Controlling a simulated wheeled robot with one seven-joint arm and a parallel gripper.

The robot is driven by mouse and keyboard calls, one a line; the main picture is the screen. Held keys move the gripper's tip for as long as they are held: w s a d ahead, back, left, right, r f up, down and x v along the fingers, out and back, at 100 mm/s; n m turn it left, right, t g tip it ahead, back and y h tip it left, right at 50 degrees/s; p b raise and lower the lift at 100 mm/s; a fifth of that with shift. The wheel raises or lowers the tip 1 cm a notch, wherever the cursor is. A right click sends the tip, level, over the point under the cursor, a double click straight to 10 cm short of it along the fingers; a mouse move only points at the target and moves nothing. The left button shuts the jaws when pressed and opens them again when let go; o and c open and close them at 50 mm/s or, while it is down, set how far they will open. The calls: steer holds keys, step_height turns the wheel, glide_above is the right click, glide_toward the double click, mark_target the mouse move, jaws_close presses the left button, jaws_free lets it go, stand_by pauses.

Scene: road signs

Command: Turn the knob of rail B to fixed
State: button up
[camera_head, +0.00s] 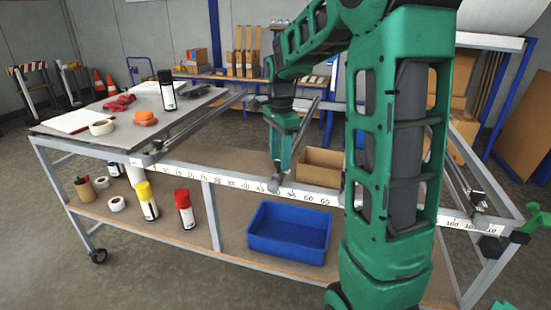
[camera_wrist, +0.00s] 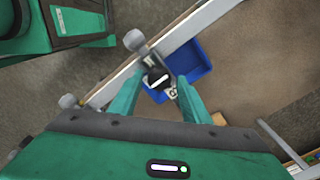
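In the wrist view a round dark knob (camera_wrist: 157,78) with a white bar across it shows between the fingers of my gripper (camera_wrist: 156,90). The white bar is tilted slightly. A small pale label (camera_wrist: 173,92) with a dark mark sits beside the knob; I cannot read it surely. The fingers are apart, one to each side of the knob, with gaps showing; contact is not visible. In the head view my gripper (camera_head: 276,184) points down at the front numbered rail (camera_head: 232,184) of the bench; the knob there is hidden.
A blue bin (camera_head: 290,232) stands on the lower shelf, and shows below the rail in the wrist view (camera_wrist: 188,66). An open cardboard box (camera_head: 320,166) is behind the rail. Spray cans, including a red one (camera_head: 185,212), and tape rolls stand at left. A grey tabletop (camera_head: 130,112) holds small items.

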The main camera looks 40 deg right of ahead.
mark_target(279, 160)
steer(key=shift+r, duration=0.1)
steer(key=shift+r, duration=0.25)
step_height(279, 160, up, 10)
stand_by(0.5)
steer(key=shift+w, duration=0.1)
steer(key=s+a+f+n, duration=0.1)
steer(key=s+f+n, duration=0.3)
steer(key=s, duration=0.5)
steer(key=s+a+f+n, duration=0.1)
steer(key=s+f+n, duration=0.3)
steer(key=s, duration=0.6)
steer(key=s+a+f+n, duration=0.1)
steer(key=s+f+n, duration=0.4)
steer(key=s, duration=0.4)
steer(key=shift+s+a, duration=0.25)
steer(key=shift+s, duration=0.1)
